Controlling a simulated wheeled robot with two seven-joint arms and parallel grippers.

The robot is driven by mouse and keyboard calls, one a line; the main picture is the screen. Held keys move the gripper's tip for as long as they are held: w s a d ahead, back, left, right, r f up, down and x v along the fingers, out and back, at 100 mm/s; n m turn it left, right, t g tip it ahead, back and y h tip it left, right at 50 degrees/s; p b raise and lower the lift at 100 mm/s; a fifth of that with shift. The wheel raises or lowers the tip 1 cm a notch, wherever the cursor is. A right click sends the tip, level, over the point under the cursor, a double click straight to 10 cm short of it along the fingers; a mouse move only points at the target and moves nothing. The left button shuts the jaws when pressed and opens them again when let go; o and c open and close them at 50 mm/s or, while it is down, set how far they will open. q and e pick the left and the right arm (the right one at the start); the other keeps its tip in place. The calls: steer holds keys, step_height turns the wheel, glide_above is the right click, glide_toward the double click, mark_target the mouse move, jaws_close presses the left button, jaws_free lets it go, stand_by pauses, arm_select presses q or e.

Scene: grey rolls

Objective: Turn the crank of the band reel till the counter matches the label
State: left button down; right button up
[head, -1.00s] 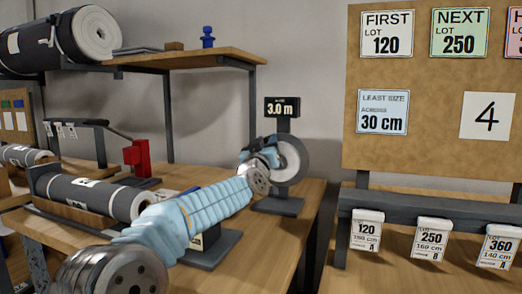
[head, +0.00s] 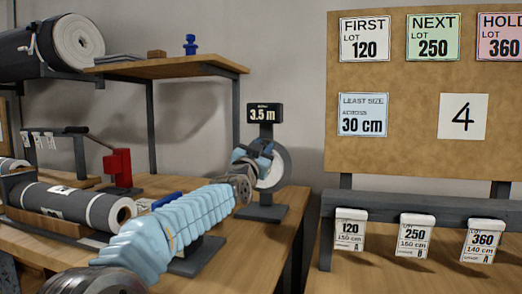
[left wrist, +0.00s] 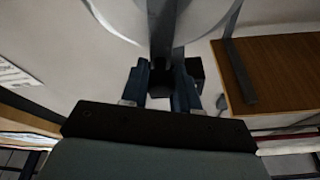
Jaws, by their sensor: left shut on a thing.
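The band reel (head: 274,172), a pale disc with a dark rim, stands on a dark stand at the bench's far right end. The counter (head: 264,113) above it reads 3.5 m. My left gripper (head: 258,153) is at the reel's front, partly hiding it. In the left wrist view the left gripper (left wrist: 163,88) is shut on the dark crank handle (left wrist: 161,72), with the pale reel disc (left wrist: 208,18) just beyond. I cannot tell which label belongs to the reel. My right gripper is not in view.
A dark roll (head: 65,202) lies on the bench left of my arm, near a red block-like fixture (head: 118,168). A shelf (head: 175,66) stands behind. On the right are a board (head: 415,140) with lot cards and a rail (head: 420,206) with hanging tags.

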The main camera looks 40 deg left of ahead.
arm_select(q)
steer(key=shift+a+f, duration=0.1)
steer(key=shift+f, duration=0.15)
steer(key=c, duration=0.9)
jaws_free()
steer(key=shift+r, duration=0.15)
steer(key=b+v, duration=0.2)
steer(key=v, duration=1.2)
steer(key=shift+b, duration=0.35)
